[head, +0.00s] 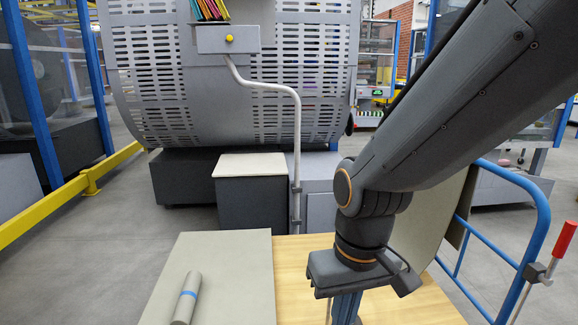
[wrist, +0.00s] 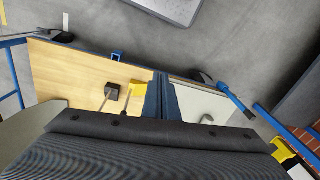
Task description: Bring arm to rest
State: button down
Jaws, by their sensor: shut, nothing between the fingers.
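My arm (head: 440,115) reaches down from the upper right in the head view. My gripper (head: 345,308) points downward over the wooden top of a cart (head: 300,262), its lower end cut off by the picture edge. In the wrist view the two dark blue fingers of my gripper (wrist: 161,96) are together, with nothing between them. The wooden top (wrist: 80,75) shows beyond them. Whether the fingertips touch it cannot be told.
A blue rail (head: 500,175) with a red-handled lever (head: 565,240) stands at right. A large slotted machine (head: 150,75) stands behind; grey floor is open at left.

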jog(key=s+d+r+m+p, duration=0.2)
jog(key=d+r+m+p, duration=0.1)
jog(key=d+r+p, duration=0.7)
notch_tip(320, 180, up, 3)
jog(key=p, duration=0.6)
jog(key=shift+s+d+r+h, duration=0.15)
jog(key=shift+s+d+h, duration=0.05)
jog(key=shift+d+h, duration=0.2)
jog(key=shift+a, duration=0.15)
